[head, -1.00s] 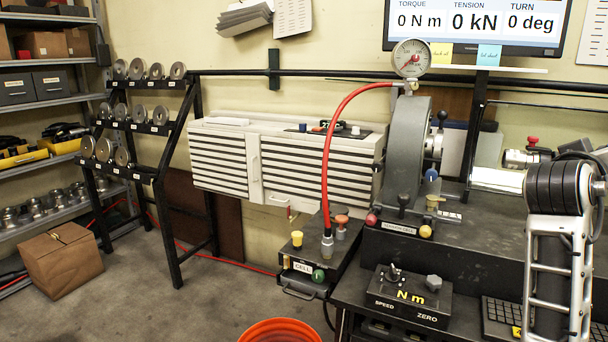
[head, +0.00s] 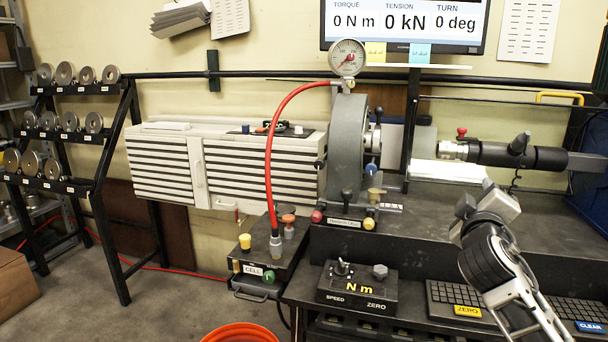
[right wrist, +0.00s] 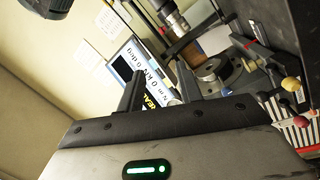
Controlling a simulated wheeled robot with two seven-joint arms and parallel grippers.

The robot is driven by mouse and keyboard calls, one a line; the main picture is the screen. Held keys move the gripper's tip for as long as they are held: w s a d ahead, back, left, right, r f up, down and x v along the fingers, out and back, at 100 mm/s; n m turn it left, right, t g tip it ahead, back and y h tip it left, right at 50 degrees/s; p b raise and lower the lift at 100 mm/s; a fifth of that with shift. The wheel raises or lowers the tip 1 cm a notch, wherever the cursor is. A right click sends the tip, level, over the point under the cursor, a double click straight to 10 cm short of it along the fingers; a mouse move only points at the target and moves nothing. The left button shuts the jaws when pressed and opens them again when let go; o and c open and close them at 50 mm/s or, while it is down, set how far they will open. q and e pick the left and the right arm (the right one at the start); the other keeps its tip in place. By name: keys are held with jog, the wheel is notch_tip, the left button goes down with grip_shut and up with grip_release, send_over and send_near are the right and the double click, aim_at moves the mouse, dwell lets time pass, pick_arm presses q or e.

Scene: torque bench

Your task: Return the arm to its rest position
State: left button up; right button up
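My right arm comes in from the lower right in the head view, over the front right part of the bench. Its gripper (head: 484,206) is raised in front of the bench top, near the black cylindrical tool (head: 540,158). In the right wrist view the two dark fingers of the gripper (right wrist: 160,85) stand apart with nothing between them, and the screen shows behind the gap. My left arm and gripper are not in view.
The grey test machine (head: 347,150) with its gauge (head: 348,57) stands left of my arm. The control box (head: 357,288) and keypad (head: 462,303) lie near the gripper. The screen (head: 405,22) reads zeros. An orange bucket (head: 240,334) is on the floor.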

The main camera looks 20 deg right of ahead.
jog(key=s+a+f+n+g+y, duration=0.1)
jog(key=s+a+f+n+y, duration=0.15)
jog(key=a+f, duration=0.45)
jog(key=s+a+f+n+y, duration=0.1)
jog(key=s+a+f+y, duration=0.2)
jog(key=f, duration=0.8)
jog(key=s+a+f+n+g+y, duration=0.15)
jog(key=a+f+y, duration=0.3)
jog(key=f, duration=0.55)
jog(key=s+a+f+m+g+y, duration=0.1)
jog(key=s+a+f+g+y, duration=0.1)
jog(key=s+a+f, duration=0.45)
jog(key=s+a+f+m+g+y, duration=0.1)
jog(key=s+a+f+y, duration=0.2)
jog(key=s, duration=0.6)
jog(key=w+a+m+t, duration=0.1)
jog(key=a+m, duration=0.3)
jog(key=a, duration=0.4)
jog(key=shift+w+r+m, duration=0.25)
jog(key=shift+w+m, duration=0.05)
